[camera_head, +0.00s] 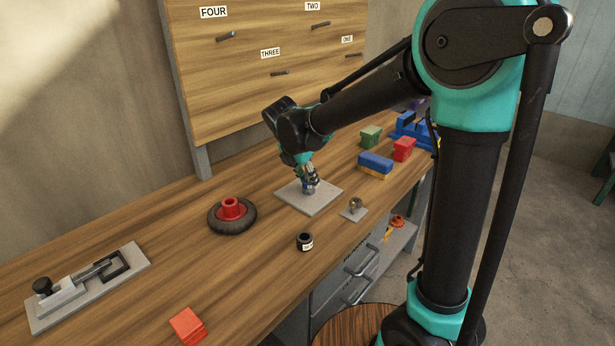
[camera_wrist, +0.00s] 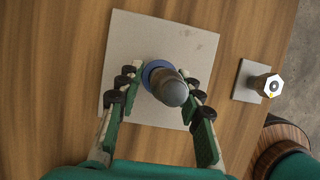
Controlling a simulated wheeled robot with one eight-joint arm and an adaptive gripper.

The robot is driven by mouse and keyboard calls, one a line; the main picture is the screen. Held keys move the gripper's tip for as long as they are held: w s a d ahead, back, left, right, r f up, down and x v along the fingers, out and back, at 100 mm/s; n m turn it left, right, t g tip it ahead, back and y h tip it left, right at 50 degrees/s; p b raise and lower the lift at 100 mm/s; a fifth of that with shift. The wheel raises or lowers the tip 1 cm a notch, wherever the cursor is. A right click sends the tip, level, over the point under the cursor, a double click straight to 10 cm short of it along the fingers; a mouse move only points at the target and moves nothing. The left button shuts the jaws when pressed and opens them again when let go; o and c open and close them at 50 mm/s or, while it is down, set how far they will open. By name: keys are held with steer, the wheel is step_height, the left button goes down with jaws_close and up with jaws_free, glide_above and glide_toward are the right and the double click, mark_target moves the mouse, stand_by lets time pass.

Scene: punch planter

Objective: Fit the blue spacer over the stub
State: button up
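The blue spacer (camera_wrist: 148,70) shows in the wrist view as a ring around the lower part of the grey, round-topped stub (camera_wrist: 173,92). The stub stands on a square grey plate (camera_wrist: 120,50), which also shows in the head view (camera_head: 325,190). My gripper (camera_wrist: 157,76) is low over the plate, one finger on each side of the stub and spacer. The fingers look spread, with a narrow gap to the ring on both sides. The stub's top hides part of the ring, so I cannot tell whether it lies flat on the plate.
A small plate with a hex-headed post (camera_wrist: 270,85) stands to the right. In the head view, a black wheel with a red hub (camera_head: 232,212), a dark cup (camera_head: 305,241) and a blue-yellow block (camera_head: 375,165) surround the plate.

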steer(key=o, duration=0.4)
steer(key=shift+o, duration=0.2)
steer(key=shift+r, duration=0.1)
steer(key=v, duration=1.1)
steer(key=shift+r, duration=0.4)
steer(key=shift+s+a, duration=0.1)
steer(key=shift+s, duration=0.1)
